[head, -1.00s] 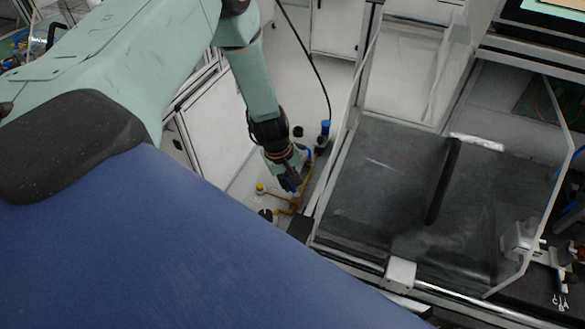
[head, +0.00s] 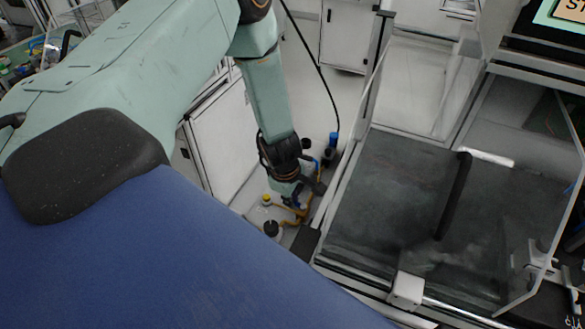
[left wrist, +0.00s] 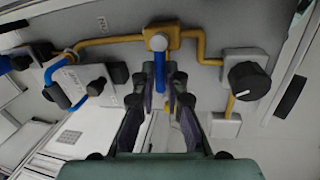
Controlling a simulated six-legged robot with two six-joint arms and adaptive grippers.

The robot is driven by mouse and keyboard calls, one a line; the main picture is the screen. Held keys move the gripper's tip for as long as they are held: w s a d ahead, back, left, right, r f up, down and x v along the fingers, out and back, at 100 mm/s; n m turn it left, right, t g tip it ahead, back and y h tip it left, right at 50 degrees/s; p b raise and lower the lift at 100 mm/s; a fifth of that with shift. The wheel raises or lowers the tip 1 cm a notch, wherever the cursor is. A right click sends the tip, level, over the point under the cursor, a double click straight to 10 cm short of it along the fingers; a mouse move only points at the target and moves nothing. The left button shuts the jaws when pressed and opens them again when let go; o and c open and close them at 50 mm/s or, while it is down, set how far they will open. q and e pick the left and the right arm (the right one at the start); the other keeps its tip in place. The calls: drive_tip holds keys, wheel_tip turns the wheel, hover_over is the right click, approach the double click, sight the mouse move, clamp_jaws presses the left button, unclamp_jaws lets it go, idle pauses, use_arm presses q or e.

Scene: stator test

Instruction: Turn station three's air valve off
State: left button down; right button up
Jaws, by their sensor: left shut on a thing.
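The air valve's blue lever (left wrist: 159,66) hangs from a round pivot on a yellow pipe (left wrist: 203,45) in the left wrist view. My left gripper (left wrist: 165,88) is shut on the lever, with its dark fingers on both sides. In the head view my left gripper (head: 294,203) reaches down to the yellow piping (head: 307,211) beside the bench. The gripper partly hides the valve there. A station number cannot be read. My right gripper does not show.
A black round knob (left wrist: 248,79) sits right of the lever, and a grey block with dark knobs (left wrist: 85,80) sits left. In the head view a blue-topped fitting (head: 333,140) stands close behind the gripper. The dark bench top (head: 395,190) lies to the right.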

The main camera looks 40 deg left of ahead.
use_arm(q)
drive_tip(key=shift+s+d+n, duration=0.15)
drive_tip(key=shift+n, duration=0.45)
drive_tip(key=c, duration=1.4)
unclamp_jaws()
drive_tip(key=shift+r, duration=0.25)
drive_tip(key=r, duration=0.3)
drive_tip(key=s+r, duration=0.1)
drive_tip(key=r, duration=0.3)
drive_tip(key=s+r, duration=0.1)
drive_tip(key=r, duration=0.3)
drive_tip(key=shift+s+d+r, duration=0.15)
drive_tip(key=shift+d+r, duration=0.05)
drive_tip(key=shift+d, duration=0.05)
